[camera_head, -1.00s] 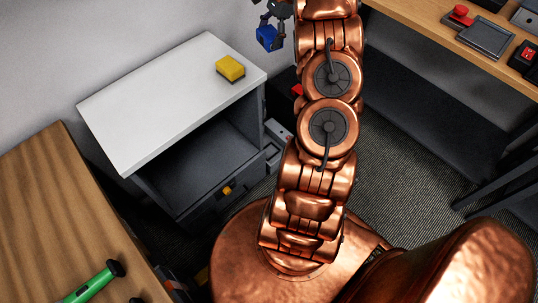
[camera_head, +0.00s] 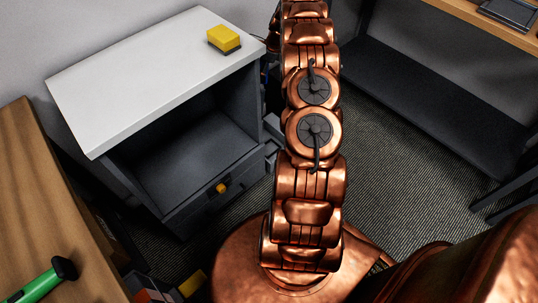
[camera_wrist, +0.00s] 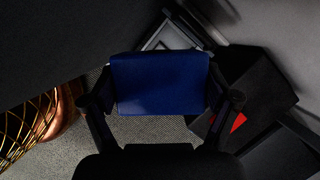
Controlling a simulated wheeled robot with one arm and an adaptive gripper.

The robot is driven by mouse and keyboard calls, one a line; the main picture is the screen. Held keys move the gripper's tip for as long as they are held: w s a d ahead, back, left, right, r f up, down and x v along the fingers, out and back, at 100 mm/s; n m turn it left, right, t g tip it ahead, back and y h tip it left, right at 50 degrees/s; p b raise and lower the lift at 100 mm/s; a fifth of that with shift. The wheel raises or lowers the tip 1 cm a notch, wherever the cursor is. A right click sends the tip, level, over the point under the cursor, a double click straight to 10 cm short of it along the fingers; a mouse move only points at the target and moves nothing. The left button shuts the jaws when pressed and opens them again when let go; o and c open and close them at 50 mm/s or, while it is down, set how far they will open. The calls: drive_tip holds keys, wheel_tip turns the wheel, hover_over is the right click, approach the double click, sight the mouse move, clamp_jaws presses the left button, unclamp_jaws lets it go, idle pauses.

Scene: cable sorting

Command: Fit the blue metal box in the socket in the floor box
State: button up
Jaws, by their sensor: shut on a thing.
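In the wrist view my gripper (camera_wrist: 159,98) is shut on the blue metal box (camera_wrist: 160,78), with one dark finger at each side of it. The box hangs above the carpeted floor, apart from it. In the head view the box is hidden, and the arm covers most of the gripper. A pale-framed thing (camera_wrist: 168,38) lies beyond the box in the wrist view; the box partly covers it, and I cannot tell whether it is the floor box. No socket can be made out.
A white-topped cabinet (camera_head: 125,85) with an open shelf stands left of my arm, with a yellow sponge (camera_head: 224,39) on top. A wooden desk (camera_head: 30,190) with a green-handled tool (camera_head: 40,285) is at left. A dark thing with a red patch (camera_wrist: 237,122) lies beside my gripper.

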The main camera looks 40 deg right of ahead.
wheel_tip(320, 180, down, 21)
drive_tip(key=d+m+h+b, duration=0.1)
drive_tip(key=m+b, duration=0.3)
drive_tip(key=b, duration=0.5)
drive_tip(key=m+t+h+b, duration=0.15)
drive_tip(key=m+b, duration=0.25)
drive_tip(key=b, duration=0.6)
hover_over(268, 148)
wheel_tip(268, 148, down, 20)
drive_tip(key=f+b, duration=0.1)
drive_tip(key=f, duration=0.2)
drive_tip(key=f+b, duration=0.1)
drive_tip(key=f, duration=0.2)
drive_tip(key=f+b, duration=0.1)
drive_tip(key=f, duration=0.2)
drive_tip(key=shift+s+f, duration=0.4)
drive_tip(key=shift+f+h, duration=0.25)
drive_tip(key=shift+f, duration=0.1)
drive_tip(key=o, duration=1.2)
drive_tip(key=shift+s+f+g+b, duration=0.1)
drive_tip(key=shift+g+b, duration=0.15)
drive_tip(key=shift+b, duration=0.05)
drive_tip(key=shift+o, duration=0.2)
drive_tip(key=shift+r, duration=0.4)
drive_tip(key=p+v, duration=0.4)
drive_tip(key=v, duration=0.8)
